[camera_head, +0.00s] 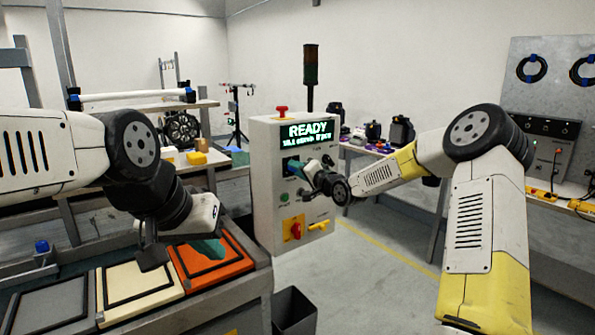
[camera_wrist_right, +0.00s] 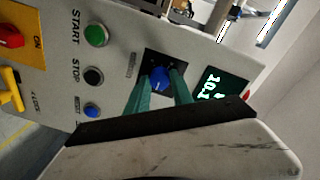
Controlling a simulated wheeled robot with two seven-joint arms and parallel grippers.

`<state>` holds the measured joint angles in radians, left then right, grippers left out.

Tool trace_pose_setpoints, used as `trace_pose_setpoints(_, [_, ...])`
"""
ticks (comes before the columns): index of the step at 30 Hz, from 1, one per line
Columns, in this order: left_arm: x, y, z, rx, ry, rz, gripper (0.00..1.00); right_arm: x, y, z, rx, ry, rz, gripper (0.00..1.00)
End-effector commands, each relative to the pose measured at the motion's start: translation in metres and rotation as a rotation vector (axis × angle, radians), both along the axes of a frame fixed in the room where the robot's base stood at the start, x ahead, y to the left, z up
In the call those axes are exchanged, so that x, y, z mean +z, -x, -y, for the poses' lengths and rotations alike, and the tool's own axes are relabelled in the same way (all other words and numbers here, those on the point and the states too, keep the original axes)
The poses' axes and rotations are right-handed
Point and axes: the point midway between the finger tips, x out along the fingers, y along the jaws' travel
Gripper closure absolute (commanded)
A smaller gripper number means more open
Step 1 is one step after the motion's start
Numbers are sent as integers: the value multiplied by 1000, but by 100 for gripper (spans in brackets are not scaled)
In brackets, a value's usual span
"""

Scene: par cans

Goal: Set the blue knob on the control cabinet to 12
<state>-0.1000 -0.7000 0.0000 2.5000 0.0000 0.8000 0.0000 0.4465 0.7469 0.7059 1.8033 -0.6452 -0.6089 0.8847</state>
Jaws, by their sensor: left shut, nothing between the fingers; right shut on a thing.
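The control cabinet (camera_head: 262,180) is a light grey box in the middle of the head view, with a lit display (camera_head: 307,132) reading READY. My right gripper (camera_head: 298,169) is at its front face. In the right wrist view, the blue knob (camera_wrist_right: 160,78) sits in a dark square panel, and the teal fingers of my right gripper (camera_wrist_right: 162,86) are shut on it, one on each side. A small display (camera_wrist_right: 212,88) beside it shows digits that look like 10.1, partly cut off by the gripper. My left gripper (camera_head: 207,250) is shut and empty over the orange panel.
A green START button (camera_wrist_right: 96,35), a black STOP button (camera_wrist_right: 94,76), another blue button (camera_wrist_right: 92,110) and a red switch (camera_wrist_right: 10,38) on yellow are near the knob. A red mushroom button (camera_head: 281,111) tops the cabinet. A dark bin (camera_head: 294,310) stands before it.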

Motion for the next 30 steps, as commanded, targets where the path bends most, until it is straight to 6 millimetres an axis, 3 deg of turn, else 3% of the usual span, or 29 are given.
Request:
trace_pose_setpoints(18, [0,0,0,0,0,0,100,-3,0,1,0,-447,-331,100])
trace_pose_setpoints(30, [0,0,0,0,0,0,100,-2,0,1,1,-596,-441,100])
